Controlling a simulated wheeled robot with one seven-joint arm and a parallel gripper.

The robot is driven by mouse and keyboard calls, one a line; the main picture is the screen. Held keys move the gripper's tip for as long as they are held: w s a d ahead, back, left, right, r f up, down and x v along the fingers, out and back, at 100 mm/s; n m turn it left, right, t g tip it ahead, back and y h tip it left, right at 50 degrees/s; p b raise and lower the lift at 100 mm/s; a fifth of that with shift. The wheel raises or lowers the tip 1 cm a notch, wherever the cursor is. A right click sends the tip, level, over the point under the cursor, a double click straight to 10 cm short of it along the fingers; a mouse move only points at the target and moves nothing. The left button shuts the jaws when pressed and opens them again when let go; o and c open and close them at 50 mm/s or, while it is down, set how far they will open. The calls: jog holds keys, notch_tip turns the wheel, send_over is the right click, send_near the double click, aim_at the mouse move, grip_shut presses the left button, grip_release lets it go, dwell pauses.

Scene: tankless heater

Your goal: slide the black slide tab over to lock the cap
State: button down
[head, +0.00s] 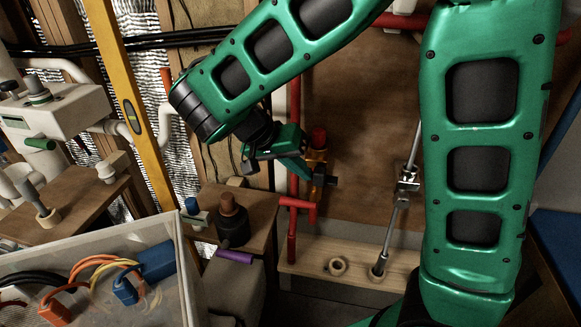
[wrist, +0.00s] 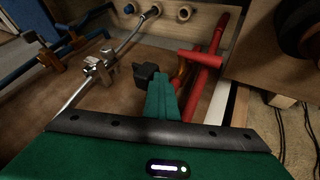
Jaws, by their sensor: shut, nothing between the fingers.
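The black slide tab (head: 332,181) sticks out to the right of a brass-coloured valve fitting (head: 317,160) on the brown board. In the wrist view the tab (wrist: 146,74) shows as a dark block just left of my fingertips. A red cap-like top (head: 319,135) sits on the fitting; I cannot tell whether it is the cap to be locked. My gripper (head: 304,174) is shut and empty, its green fingers reaching the fitting from the left. In the wrist view the gripper (wrist: 161,82) is beside the tab and hides part of the fitting; contact is unclear.
Red pipes (head: 293,225) run beside and below the fitting. A metal rod with a clamp (head: 407,181) stands to the right. A clear bin of cables (head: 100,285) and a wooden stand with a dark bottle-like part (head: 232,222) are at the left.

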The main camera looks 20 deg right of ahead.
jog(key=shift+s+d, duration=0.1)
jog(key=shift+d, duration=0.15)
